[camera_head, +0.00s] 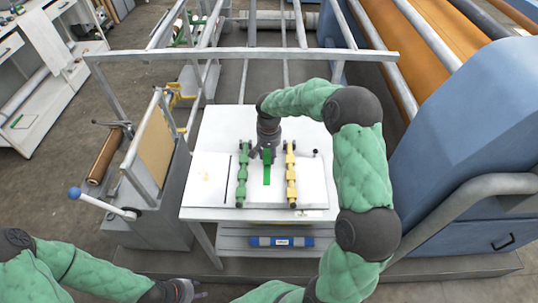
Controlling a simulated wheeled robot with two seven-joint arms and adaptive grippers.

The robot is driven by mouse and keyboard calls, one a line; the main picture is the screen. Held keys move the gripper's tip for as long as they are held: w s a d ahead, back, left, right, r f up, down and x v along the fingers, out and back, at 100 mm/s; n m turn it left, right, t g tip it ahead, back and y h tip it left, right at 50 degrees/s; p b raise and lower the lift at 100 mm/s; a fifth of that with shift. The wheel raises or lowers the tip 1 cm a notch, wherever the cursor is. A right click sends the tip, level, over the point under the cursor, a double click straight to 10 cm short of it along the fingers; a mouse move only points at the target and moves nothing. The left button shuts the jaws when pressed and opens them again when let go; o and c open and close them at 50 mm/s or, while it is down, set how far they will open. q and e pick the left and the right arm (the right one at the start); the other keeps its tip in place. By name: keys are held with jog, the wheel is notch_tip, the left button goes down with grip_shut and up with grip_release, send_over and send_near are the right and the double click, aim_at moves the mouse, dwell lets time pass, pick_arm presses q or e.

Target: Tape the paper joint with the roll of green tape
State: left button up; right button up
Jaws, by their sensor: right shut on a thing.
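My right gripper (266,150) reaches down over the white table from above. It is shut on a small green thing, which looks like the roll of green tape (267,157). A short green strip (267,176) runs from there toward the front across the white surface. It lies between a green bar (242,178) on the left and a yellow bar (291,178) on the right. The paper joint itself is too small to make out, and the gripper covers part of this area. My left gripper (192,289) is low at the bottom edge, away from the table; its fingers are unclear.
A grey frame bar (240,54) crosses behind my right arm. A blue machine housing (470,130) stands right, and a lever with a blue knob (74,193) left.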

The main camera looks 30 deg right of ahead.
jog(key=shift+w+d+f, duration=0.1)
jog(key=shift+w+d, duration=0.1)
jog(key=shift+w, duration=0.1)
dwell(0.4)
jog(key=shift+w+d, duration=0.25)
jog(key=shift+w, duration=0.1)
jog(key=shift+r+p, duration=1.95)
jog(key=shift+r, duration=1.2)
